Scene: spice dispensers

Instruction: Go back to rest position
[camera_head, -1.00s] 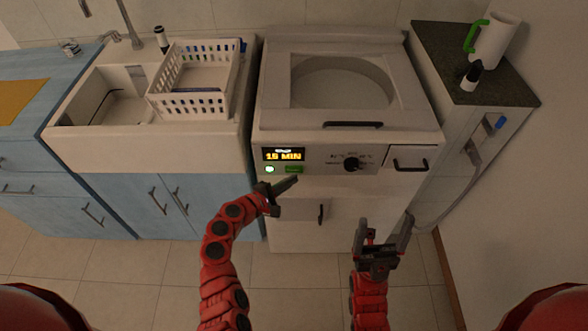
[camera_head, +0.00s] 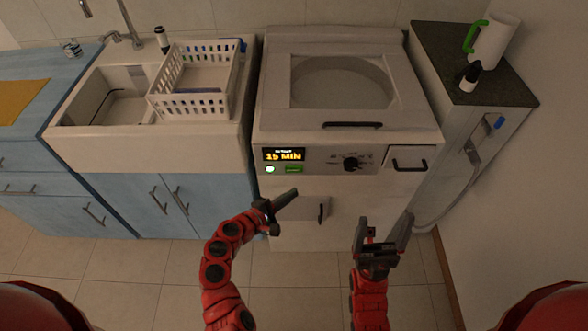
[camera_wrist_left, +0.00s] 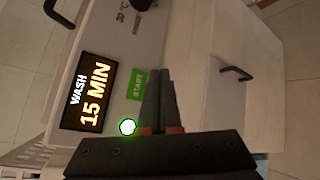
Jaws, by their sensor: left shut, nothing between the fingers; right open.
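My left gripper (camera_head: 284,201) is shut and empty in front of the washing machine (camera_head: 290,215), a little below its control panel. In the left wrist view its fingertips (camera_wrist_left: 160,75) are together, pointing toward the machine's front near the green START button (camera_wrist_left: 136,84). The display (camera_wrist_left: 90,92) there reads WASH 15 MIN, and a round green light (camera_wrist_left: 128,126) is lit. My right gripper (camera_head: 385,222) is open and empty, in front of the machine's lower right. Both grippers look apart from the machine.
A sink (camera_head: 75,112) with a white basket (camera_head: 200,103) stands on the left, above blue cabinets. On the right a dark-topped counter (camera_head: 440,60) holds a white mug-like item with a green handle (camera_head: 495,40) and a small bottle (camera_head: 470,77). The tiled floor in front is clear.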

